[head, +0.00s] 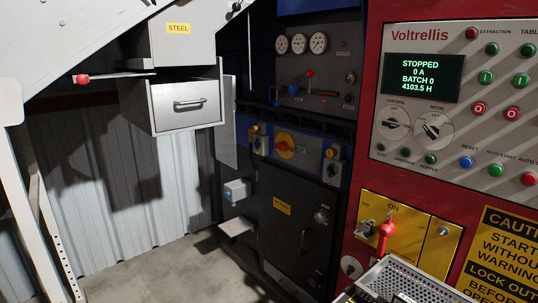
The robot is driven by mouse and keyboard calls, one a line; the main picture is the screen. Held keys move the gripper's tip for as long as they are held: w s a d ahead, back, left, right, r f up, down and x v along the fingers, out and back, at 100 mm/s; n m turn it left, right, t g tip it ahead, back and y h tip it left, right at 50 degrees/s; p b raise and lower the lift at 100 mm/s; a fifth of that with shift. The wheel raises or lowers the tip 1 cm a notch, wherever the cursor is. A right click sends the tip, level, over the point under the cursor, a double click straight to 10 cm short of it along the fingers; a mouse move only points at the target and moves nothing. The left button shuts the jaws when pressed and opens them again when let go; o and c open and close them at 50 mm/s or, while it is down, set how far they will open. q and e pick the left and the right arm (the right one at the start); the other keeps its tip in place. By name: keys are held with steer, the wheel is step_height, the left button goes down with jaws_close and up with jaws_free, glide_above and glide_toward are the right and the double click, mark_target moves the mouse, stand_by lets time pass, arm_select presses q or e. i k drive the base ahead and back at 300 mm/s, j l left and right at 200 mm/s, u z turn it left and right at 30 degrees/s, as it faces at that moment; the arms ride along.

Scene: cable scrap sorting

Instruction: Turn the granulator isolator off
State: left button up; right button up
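A yellow isolator plate (427,236) is set low on the red Voltrellis panel. Its red handle (387,230) stands roughly upright, with its top near the ON mark (393,209). A smaller, slanted mark, perhaps OFF, is at the plate's upper left. A grey metal fitting (364,229) sits left of the handle. The panel display (419,78) reads STOPPED, 0 A, BATCH 0, 4103.5 H. Neither of my grippers is in view, and nothing touches the handle.
A perforated metal tray (428,283) fills the bottom edge, just below the isolator. A dark cabinet (293,235) with a red-and-yellow rotary switch (284,146) stands left of the panel. A STEEL drawer unit (188,103) hangs at upper left. Concrete floor (170,275) is clear.

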mark_target(284, 146)
steer(key=i+j+u, duration=0.25)
steer(key=u, duration=0.15)
steer(key=j+u, duration=0.15)
steer(key=u, duration=0.3)
steer(key=i+j+u, duration=0.1)
steer(key=u, duration=0.4)
steer(key=i+u, duration=0.1)
steer(key=u, duration=0.35)
steer(key=i+j, duration=0.15)
steer(key=i+z, duration=0.2)
steer(key=z, duration=0.25)
steer(key=i+z, duration=0.25)
steer(key=z, duration=0.15)
steer(key=i+z, duration=0.2)
steer(key=z, duration=0.25)
steer(key=i+l+z, duration=0.1)
steer(key=i+z, duration=0.4)
steer(key=i, duration=0.25)
